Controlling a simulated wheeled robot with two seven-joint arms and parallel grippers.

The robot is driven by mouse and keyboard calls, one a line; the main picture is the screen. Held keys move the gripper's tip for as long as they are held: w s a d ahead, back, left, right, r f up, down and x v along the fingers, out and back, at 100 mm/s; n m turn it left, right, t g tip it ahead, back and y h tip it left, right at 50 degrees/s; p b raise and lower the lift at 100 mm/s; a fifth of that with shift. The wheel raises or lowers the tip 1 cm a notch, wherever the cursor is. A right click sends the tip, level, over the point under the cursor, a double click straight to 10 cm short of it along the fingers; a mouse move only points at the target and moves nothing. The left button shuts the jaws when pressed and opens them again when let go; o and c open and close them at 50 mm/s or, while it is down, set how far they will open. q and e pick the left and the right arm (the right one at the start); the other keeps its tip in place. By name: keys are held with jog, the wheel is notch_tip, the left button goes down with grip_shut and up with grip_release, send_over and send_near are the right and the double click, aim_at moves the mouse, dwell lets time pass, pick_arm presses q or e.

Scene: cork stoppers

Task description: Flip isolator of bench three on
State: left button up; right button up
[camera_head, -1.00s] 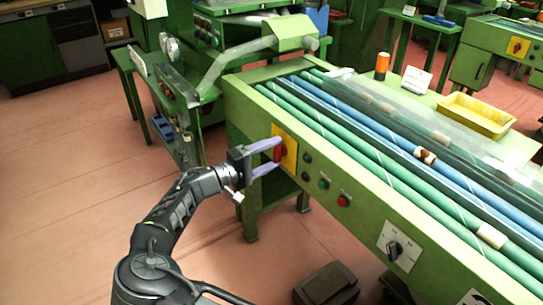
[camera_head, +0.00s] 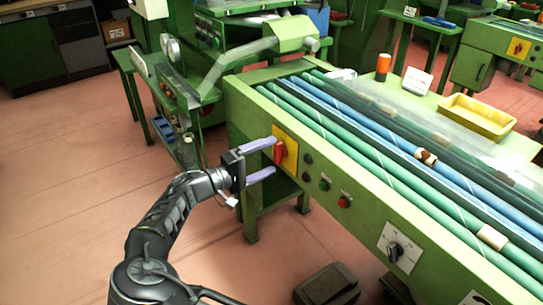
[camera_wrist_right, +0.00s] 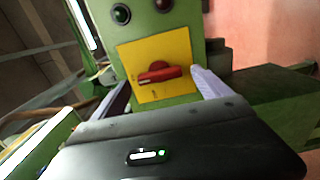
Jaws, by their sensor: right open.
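The isolator is a red handle (camera_head: 279,153) on a yellow plate (camera_head: 291,146), fixed to the near side of the green bench. The handle looks upright in the head view. In the right wrist view the handle (camera_wrist_right: 161,73) lies nearly level across the yellow plate (camera_wrist_right: 148,53), a little tilted, because that camera is turned. My right gripper (camera_head: 274,157) is open, one finger above the handle and one below. The fingers in the wrist view (camera_wrist_right: 157,90) stand on either side of the handle, with nothing gripped. My left gripper is out of view.
Dark, green and red buttons (camera_head: 344,201) and a black rotary knob (camera_head: 395,250) sit further right on the panel. A dark box (camera_head: 327,284) is on the otherwise open floor.

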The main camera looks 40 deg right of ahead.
jog(key=a, duration=0.6)
dwell(0.3)
